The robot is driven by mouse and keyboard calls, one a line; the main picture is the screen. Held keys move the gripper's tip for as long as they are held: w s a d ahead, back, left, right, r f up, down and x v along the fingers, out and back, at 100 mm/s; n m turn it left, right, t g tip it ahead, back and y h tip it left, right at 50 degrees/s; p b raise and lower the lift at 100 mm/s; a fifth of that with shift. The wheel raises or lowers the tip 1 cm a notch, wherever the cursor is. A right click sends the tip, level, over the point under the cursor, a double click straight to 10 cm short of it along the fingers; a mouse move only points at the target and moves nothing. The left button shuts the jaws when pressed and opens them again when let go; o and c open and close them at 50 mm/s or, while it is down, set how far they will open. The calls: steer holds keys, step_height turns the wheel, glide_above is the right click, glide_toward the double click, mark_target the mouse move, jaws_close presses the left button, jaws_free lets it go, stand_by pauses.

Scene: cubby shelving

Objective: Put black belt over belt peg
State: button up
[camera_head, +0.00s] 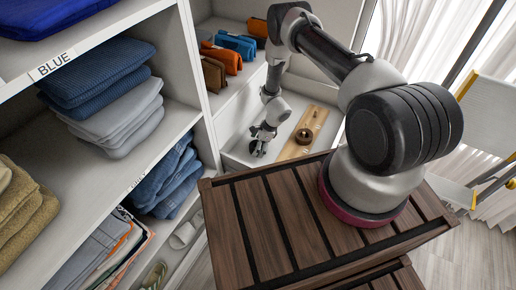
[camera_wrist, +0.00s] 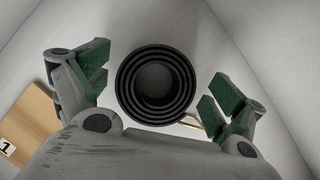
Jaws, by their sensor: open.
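The black belt (camera_wrist: 155,82) is a round coil on the white bin floor, seen from above in the wrist view. A small brass-coloured piece (camera_wrist: 190,124) shows at its lower right edge, perhaps its buckle. My gripper (camera_wrist: 160,78) is open, with green-padded fingers on either side of the coil and gaps between. In the head view, my gripper (camera_head: 260,143) reaches down into the white bin, left of a wooden board (camera_head: 316,117). A brown coil (camera_head: 304,135) sits on that board, perhaps around a peg. The wrist view shows a board corner (camera_wrist: 38,112) with a label "1".
White bin walls (camera_wrist: 285,50) stand close around my gripper. Pouches (camera_head: 222,58) in brown, orange and blue lie on the shelf behind. Shelves with folded clothes (camera_head: 100,80) stand at left. A slatted wooden top (camera_head: 245,220) is in front.

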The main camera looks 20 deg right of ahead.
steer(key=c, duration=1.2)
steer(key=shift+r, duration=0.15)
